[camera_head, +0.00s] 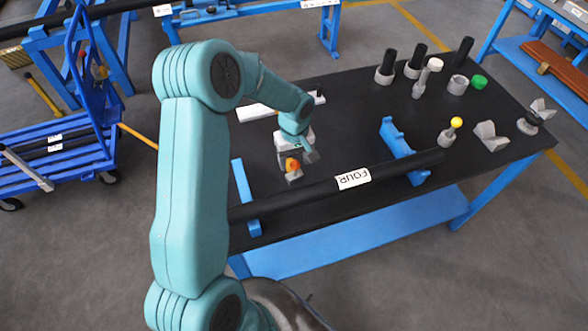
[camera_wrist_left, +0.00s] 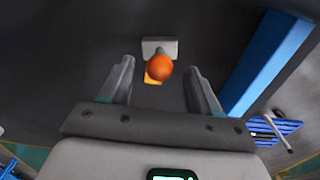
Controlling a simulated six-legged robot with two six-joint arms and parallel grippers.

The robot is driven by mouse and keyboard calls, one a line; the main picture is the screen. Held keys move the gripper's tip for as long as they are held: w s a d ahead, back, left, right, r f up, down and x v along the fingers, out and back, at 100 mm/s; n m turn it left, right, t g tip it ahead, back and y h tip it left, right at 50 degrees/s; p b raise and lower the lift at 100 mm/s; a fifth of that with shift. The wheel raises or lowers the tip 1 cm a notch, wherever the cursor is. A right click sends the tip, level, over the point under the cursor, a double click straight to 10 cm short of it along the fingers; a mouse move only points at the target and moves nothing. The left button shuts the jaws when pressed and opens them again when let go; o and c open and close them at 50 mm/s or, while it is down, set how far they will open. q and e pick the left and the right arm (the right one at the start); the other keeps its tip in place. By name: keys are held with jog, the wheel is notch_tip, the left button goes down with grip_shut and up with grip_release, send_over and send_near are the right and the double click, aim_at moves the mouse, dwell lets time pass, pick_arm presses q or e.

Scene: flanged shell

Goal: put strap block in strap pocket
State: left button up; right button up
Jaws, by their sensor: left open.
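A small grey block with an orange ball-shaped knob (camera_head: 292,164), which looks like the strap block, is on the black tabletop below my left gripper (camera_head: 298,154). In the left wrist view the orange knob (camera_wrist_left: 159,67) lies between the two fingers of my left gripper (camera_wrist_left: 158,75), with clear gaps on both sides. The fingers are open and hold nothing. A grey block face (camera_wrist_left: 160,46) shows just beyond the knob. I cannot tell for sure which thing is the strap pocket. My right gripper is not in view.
A long black pipe labelled FOUR (camera_head: 353,179) lies along the near side of the table on blue supports (camera_head: 398,138). Black and grey cylinders (camera_head: 413,62) stand at the back right. A yellow-knobbed piece (camera_head: 451,132) and a grey V-block (camera_head: 490,137) are at the right.

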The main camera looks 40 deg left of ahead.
pick_arm(q)
notch_tip(320, 180, down, 3)
jog(key=shift+d+r, duration=0.1)
jog(key=shift+r, duration=0.1)
jog(key=shift+s+f, duration=0.1)
jog(key=shift+f, duration=0.1)
grip_shut()
